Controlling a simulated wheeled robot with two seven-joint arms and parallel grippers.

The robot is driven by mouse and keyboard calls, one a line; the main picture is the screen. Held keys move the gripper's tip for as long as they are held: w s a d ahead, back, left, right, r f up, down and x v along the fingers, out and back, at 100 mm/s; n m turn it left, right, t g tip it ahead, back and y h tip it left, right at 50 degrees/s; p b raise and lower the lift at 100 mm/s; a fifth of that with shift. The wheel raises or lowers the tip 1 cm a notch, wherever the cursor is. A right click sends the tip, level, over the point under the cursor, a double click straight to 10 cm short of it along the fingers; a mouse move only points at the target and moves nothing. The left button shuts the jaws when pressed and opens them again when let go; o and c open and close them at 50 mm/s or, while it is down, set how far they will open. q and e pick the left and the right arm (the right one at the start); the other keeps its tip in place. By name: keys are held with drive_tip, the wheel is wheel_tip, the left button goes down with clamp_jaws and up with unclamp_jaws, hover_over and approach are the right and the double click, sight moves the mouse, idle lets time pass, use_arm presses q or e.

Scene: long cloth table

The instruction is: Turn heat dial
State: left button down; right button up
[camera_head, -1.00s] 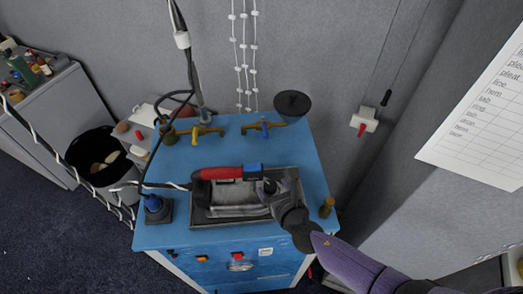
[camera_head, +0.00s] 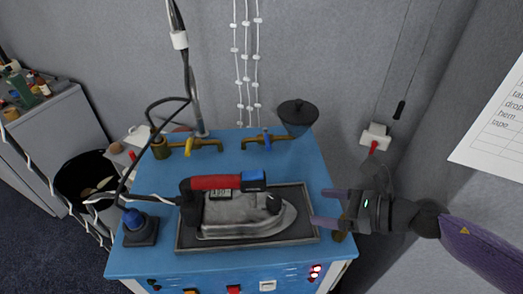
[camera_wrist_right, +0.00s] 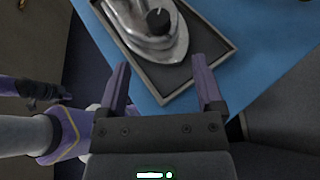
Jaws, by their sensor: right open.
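A silver iron (camera_head: 245,217) with a red and blue handle sits flat on a dark tray on the blue table. Its nose points right in the head view. A black round dial (camera_head: 273,204) stands on top near the nose; the dial also shows in the right wrist view (camera_wrist_right: 158,20), at the top. My right gripper (camera_head: 321,207) is open and empty at the tray's right edge. Its fingers point left toward the iron's nose and dial, apart from both. In the right wrist view, the iron lies beyond the fingertips (camera_wrist_right: 160,62). My left gripper is not visible.
The tray (camera_head: 187,243) has a raised rim. A black cord runs from the iron past a blue-topped black block (camera_head: 138,228). Brass taps (camera_head: 265,143) and a dark funnel (camera_head: 298,115) stand at the back. Buttons line the front panel.

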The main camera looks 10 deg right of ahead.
drive_tip(key=w+a+r+n+g+b, duration=0.1)
drive_tip(key=w+a+r+n+g, duration=0.1)
drive_tip(key=a+n, duration=0.1)
drive_tip(key=w+a+r+n+g+b, duration=0.2)
drive_tip(key=w+a+r+n+g, duration=0.1)
drive_tip(key=a, duration=0.1)
drive_tip(key=w+a+r+n+g+y+b, duration=0.1)
drive_tip(key=w+a+r+n+g+b, duration=0.1)
drive_tip(key=w+a+r+n+g, duration=0.1)
drive_tip(key=shift+a+r, duration=0.2)
drive_tip(key=shift+a, duration=0.35)
drive_tip(key=shift+w+a+r+n+g+b, duration=0.15)
drive_tip(key=shift+r+n+g+b, duration=0.15)
drive_tip(key=shift+r+n, duration=0.2)
